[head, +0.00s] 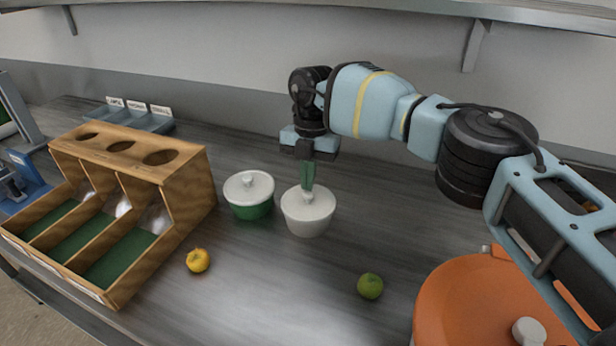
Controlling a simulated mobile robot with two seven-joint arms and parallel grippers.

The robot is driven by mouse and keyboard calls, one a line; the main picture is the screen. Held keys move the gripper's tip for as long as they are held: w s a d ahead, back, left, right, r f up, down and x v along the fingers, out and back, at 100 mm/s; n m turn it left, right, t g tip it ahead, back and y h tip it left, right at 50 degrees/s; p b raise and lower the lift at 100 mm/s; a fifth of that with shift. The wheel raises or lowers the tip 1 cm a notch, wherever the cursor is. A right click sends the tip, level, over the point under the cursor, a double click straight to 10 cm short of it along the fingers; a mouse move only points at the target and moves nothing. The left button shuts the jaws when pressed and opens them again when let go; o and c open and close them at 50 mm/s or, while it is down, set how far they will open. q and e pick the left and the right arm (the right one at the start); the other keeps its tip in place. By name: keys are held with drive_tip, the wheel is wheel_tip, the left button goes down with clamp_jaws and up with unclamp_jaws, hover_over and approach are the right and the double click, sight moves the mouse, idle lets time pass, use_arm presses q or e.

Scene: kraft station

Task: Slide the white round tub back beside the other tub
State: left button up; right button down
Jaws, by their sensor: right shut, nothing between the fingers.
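The white round tub (308,218) stands upright on the grey counter, with a white lid and a small knob. The other tub (250,207), green with a white lid, stands just to its left, with at most a narrow gap between them. My right gripper (307,186) points down at the far side of the white tub's lid. Its fingers are shut and empty, and their tips are at or just behind the lid's far edge. I cannot tell whether they touch the tub. My left gripper is not in view.
A wooden dispenser (182,181) with green-lined bays stands at the left. A yellow fruit (198,260) and a green lime (370,286) lie on the counter (270,300) in front. An orange pot (450,300) stands at the lower right. Grey labelled bins (143,120) are at the back left.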

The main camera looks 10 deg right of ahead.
drive_tip(key=shift+a+r, duration=0.1)
drive_tip(key=shift+r, duration=0.45)
use_arm(q)
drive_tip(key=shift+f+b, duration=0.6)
drive_tip(key=shift+b, duration=0.05)
use_arm(e)
wheel_tip(320, 180, up, 7)
drive_tip(key=w, duration=0.1)
drive_tip(key=shift+d+r, duration=0.15)
drive_tip(key=shift+d, duration=0.2)
